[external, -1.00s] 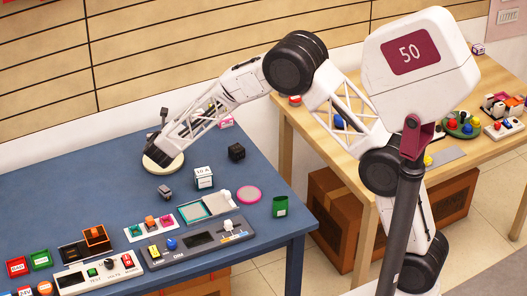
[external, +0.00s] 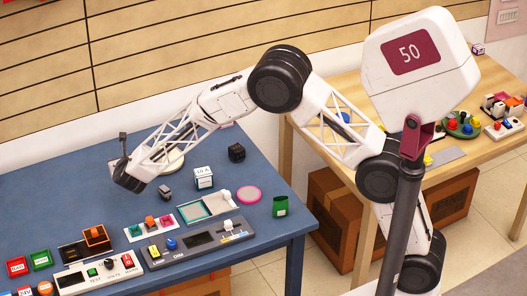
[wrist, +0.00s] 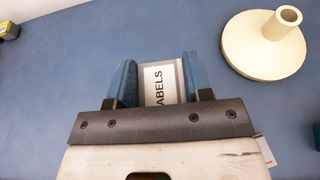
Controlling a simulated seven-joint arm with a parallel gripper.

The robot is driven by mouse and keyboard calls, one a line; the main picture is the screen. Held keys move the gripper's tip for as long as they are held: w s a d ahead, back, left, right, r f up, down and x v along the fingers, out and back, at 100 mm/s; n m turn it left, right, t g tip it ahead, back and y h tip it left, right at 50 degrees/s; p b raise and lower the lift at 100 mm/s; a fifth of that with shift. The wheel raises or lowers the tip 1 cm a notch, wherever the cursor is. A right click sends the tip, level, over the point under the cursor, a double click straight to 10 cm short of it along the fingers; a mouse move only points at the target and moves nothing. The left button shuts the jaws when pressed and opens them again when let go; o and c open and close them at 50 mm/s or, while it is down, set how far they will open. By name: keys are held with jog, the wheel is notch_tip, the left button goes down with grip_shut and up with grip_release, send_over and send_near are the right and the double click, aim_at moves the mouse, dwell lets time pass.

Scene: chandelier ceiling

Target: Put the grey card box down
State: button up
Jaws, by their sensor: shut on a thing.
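The grey card box (wrist: 161,86) shows in the wrist view between the blue fingers of my gripper (wrist: 161,80). It has a white label reading "ABELS" in the part that shows, and its near end is hidden by the gripper. My gripper is shut on it. In the external view my gripper (external: 126,180) is low over the left part of the blue table (external: 75,185), and the box cannot be made out there. I cannot tell whether the box touches the table.
A cream round stand with a short tube (wrist: 265,45) is right of the gripper in the wrist view. A small grey block (external: 165,191), a white "10 A" box (external: 203,178) and a black cube (external: 236,152) stand to the right. Control panels line the front. Blue table left of the gripper is clear.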

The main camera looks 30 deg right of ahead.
send_over(125, 193)
jog(key=shift+f, duration=3.1)
jog(key=shift+f, duration=0.1)
jog(key=shift+f, duration=1.8)
jog(key=o, duration=1)
jog(key=shift+f, duration=0.15)
jog(key=shift+r, duration=0.2)
jog(key=shift+v, duration=5.95)
